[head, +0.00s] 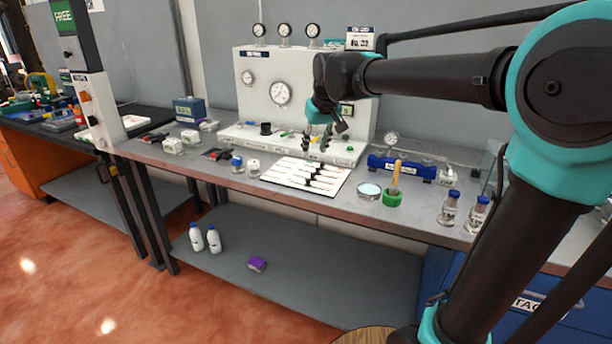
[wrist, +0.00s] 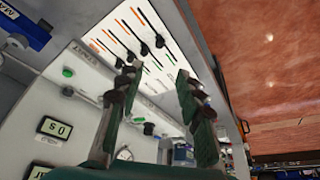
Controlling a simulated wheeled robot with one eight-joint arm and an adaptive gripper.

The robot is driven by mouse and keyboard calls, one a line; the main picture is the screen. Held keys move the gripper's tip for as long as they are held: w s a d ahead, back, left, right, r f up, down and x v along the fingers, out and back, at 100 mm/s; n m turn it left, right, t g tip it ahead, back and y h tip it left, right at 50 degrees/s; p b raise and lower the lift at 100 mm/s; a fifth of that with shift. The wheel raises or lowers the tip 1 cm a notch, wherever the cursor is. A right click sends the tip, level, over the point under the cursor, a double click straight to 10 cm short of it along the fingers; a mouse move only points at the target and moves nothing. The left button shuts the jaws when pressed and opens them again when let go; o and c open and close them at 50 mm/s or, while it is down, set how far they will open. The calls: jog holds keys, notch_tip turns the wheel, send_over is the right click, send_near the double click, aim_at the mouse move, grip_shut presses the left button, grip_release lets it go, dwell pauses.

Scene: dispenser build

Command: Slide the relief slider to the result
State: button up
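A white board (head: 290,164) with several dark slots and black slider knobs lies flat on the bench in front of the gauge panel. It also shows in the wrist view (wrist: 173,55), with slots part orange and part black and knobs at differing places. The labels are too small to read, so I cannot tell which slider is the relief one. My gripper (head: 317,140) is over the panel's white base, behind the board. In the wrist view my gripper (wrist: 158,78) has its two dark green fingers apart, with nothing held between them.
The gauge panel (head: 247,98) stands right behind my gripper, with small knobs on its base. A green cup (head: 392,199) with a wooden handle and a round dish (head: 369,190) stand right of the board. A blue-capped bottle (head: 449,207) stands farther right. Small white boxes (head: 173,146) stand left.

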aim_at(309, 180)
jog(key=x, duration=1.4)
jog(key=shift+d+f, duration=0.1)
jog(key=shift+d, duration=0.05)
grip_shut()
jog(key=shift+s+d, duration=0.1)
